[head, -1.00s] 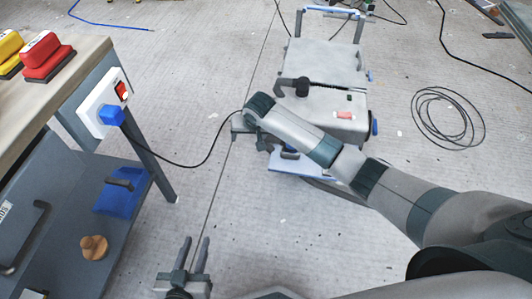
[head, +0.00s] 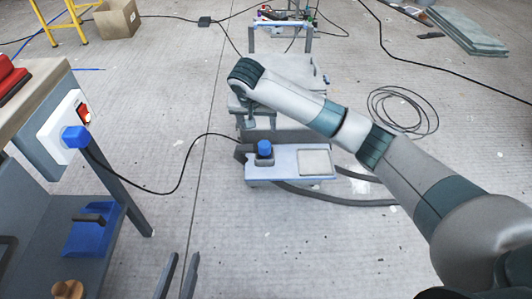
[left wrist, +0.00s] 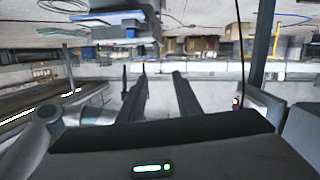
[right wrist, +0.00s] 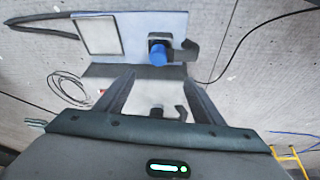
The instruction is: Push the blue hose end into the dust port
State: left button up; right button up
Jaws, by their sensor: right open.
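The blue hose end (head: 265,147) stands on a light blue-grey platform (head: 288,178) at the foot of the grey machine (head: 300,72). In the right wrist view the blue end (right wrist: 158,56) sits at a dark grey fitting (right wrist: 186,50). I cannot tell whether that fitting is the dust port or how far the blue end is in it. My right gripper (right wrist: 159,76) is open and empty, with the blue end beyond its fingertips. My right arm covers part of the machine in the head view. My left gripper (head: 182,257) is open and empty at the bottom, far from the platform.
A dark hose (head: 345,201) curves on the floor right of the platform. A bench (head: 35,95) at left carries a socket with a blue plug (head: 75,137), its black cable running towards the platform. A coiled cable (head: 405,110) lies at right. The floor between bench and platform is otherwise clear.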

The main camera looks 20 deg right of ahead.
jog(key=b, duration=0.3)
send_over(263, 144)
jog(key=s+a, duration=0.1)
jog(key=s, duration=0.1)
notch_tip(263, 144, down, 10)
jog(key=shift+f, duration=0.15)
jog(key=shift+w+f, duration=0.2)
jog(key=shift+f, duration=0.3)
pick_arm(q)
jog(key=s+d+r+t+h, duration=0.1)
jog(key=s+r+t+h, duration=0.1)
jog(key=r+t, duration=0.4)
notch_tip(263, 144, up, 5)
jog(key=shift+s+d+r+t+h, duration=0.15)
jog(key=shift+s+t+h, duration=0.2)
jog(key=shift+s, duration=0.25)
